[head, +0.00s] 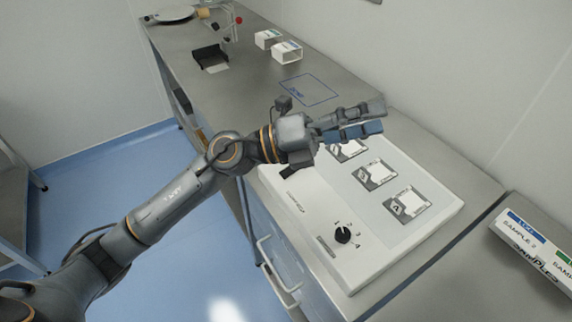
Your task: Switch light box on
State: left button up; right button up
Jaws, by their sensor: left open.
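The light box (375,243) is a white, flat panel lying on the grey counter at the right of centre. A black round knob (342,235) with markings around it sits near its front edge, beside a small grey slot or strip (325,247). Several sample cards, one marked A (407,204), lie on its upper face. My left gripper (382,117) is open and empty above the far end of the light box, its fingers pointing right. It hides part of the panel and is well away from the knob. My right gripper is out of view.
Sample boxes (534,246) stand at the right edge. Two small white boxes (287,52), a black tray (209,57) and a blue-outlined square (310,90) are on the far counter. A drawer handle (277,272) juts out below the counter. Blue floor is clear at left.

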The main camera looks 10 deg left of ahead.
pick_arm(q)
notch_tip(320, 180, down, 4)
jog(key=s+m+g+y, duration=0.1)
jog(key=m+g+y, duration=0.3)
jog(key=m, duration=0.2)
jog(key=m+t+y, duration=0.1)
jog(key=y, duration=1.2)
send_near(289, 170)
jog(key=p+x, duration=0.3)
jog(key=x, duration=0.4)
jog(key=shift+d+f+p, duration=0.15)
jog(key=shift+f+p, duration=0.2)
jog(key=shift+p, duration=0.05)
